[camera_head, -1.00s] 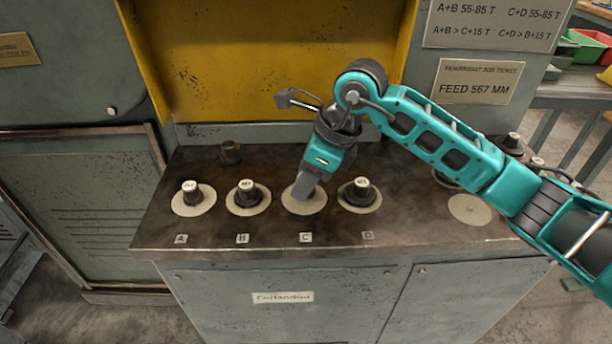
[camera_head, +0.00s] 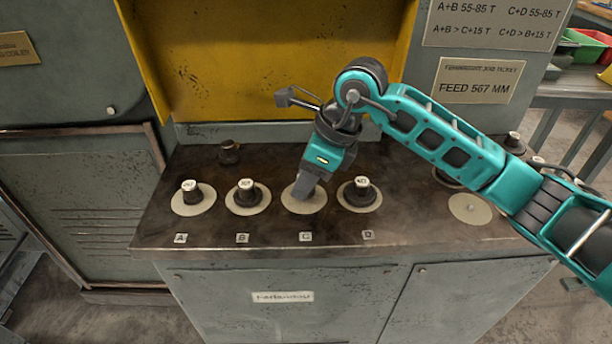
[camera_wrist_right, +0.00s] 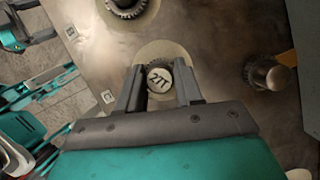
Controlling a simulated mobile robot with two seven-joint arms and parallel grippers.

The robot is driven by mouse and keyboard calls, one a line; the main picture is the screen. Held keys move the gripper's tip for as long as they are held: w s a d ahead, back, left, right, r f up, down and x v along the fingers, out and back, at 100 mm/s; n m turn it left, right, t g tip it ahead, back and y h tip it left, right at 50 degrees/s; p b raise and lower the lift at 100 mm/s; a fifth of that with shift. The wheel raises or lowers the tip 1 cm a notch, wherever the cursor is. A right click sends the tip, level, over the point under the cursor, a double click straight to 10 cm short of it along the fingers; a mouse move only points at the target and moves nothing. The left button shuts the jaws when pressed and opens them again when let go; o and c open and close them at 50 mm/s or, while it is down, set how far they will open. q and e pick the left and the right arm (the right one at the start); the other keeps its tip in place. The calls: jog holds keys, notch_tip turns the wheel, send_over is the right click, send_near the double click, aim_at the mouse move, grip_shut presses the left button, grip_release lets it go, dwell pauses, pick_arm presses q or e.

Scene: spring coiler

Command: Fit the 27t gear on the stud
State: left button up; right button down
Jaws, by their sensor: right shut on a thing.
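The 27t gear (camera_wrist_right: 158,78) is between the finger pads of my right gripper (camera_wrist_right: 160,88), its pale cap marked 27T facing the camera. My right gripper (camera_head: 305,190) is shut on it, low over the pale disc (camera_head: 314,208) at position C. The fingers hide the gear in the head view. The stud under the gear is hidden, so I cannot tell how far the gear sits on it. My left gripper is not in view.
A dark post (camera_head: 229,152) stands at the back left. A bare pale disc (camera_head: 470,208) lies to the right. A yellow panel (camera_head: 270,60) rises behind.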

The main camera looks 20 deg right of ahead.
jog(key=shift+f, duration=0.15)
jog(key=shift+f+b, duration=0.25)
jog(key=shift+b, duration=0.1)
jog(key=shift+f, duration=0.15)
jog(key=c, duration=0.9)
grip_release()
jog(key=shift+o, duration=1.2)
